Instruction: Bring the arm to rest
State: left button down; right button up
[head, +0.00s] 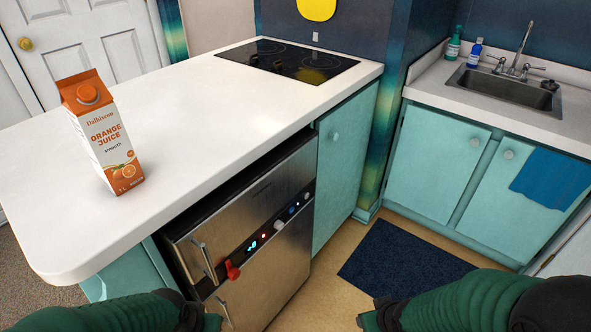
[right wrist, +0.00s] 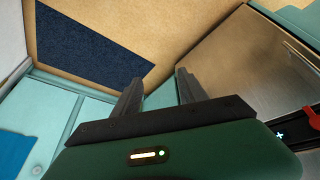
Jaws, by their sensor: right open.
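My right gripper (right wrist: 160,76) is open in the right wrist view, its two dark fingers apart with nothing between them. It points down over the floor, between the teal cabinets and the steel oven front. My left arm (head: 110,315) lies along the bottom left in front of the counter. Only a bit of the left gripper's body (head: 213,322) shows, and its fingers are hidden.
An orange juice carton (head: 108,135) stands upright on the white counter (head: 210,110), with a black cooktop (head: 288,60) behind. The steel oven (head: 255,235) has a protruding handle and red knob. A sink (head: 505,88) is at right. A dark blue mat (head: 400,262) lies on the floor.

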pick_arm(q)
jog(key=w+p+v, duration=0.3)
jog(key=p+v, duration=1.1)
jog(key=w+r+p+v, duration=0.1)
jog(key=w+p+v, duration=0.2)
jog(key=p+v, duration=1.1)
jog(key=shift+w+r+p, duration=0.2)
jog(key=shift+r+p, duration=0.1)
jog(key=shift+p, duration=0.15)
pick_arm(e)
jog(key=s+r+m+g, duration=0.1)
jog(key=s+r, duration=0.1)
jog(key=r, duration=1.4)
jog(key=s+r+m+g, duration=0.1)
jog(key=s+r, duration=0.2)
jog(key=r, duration=1.4)
jog(key=shift+s+d+r, duration=0.2)
jog(key=shift+s+d, duration=0.05)
jog(key=shift+d, duration=0.1)
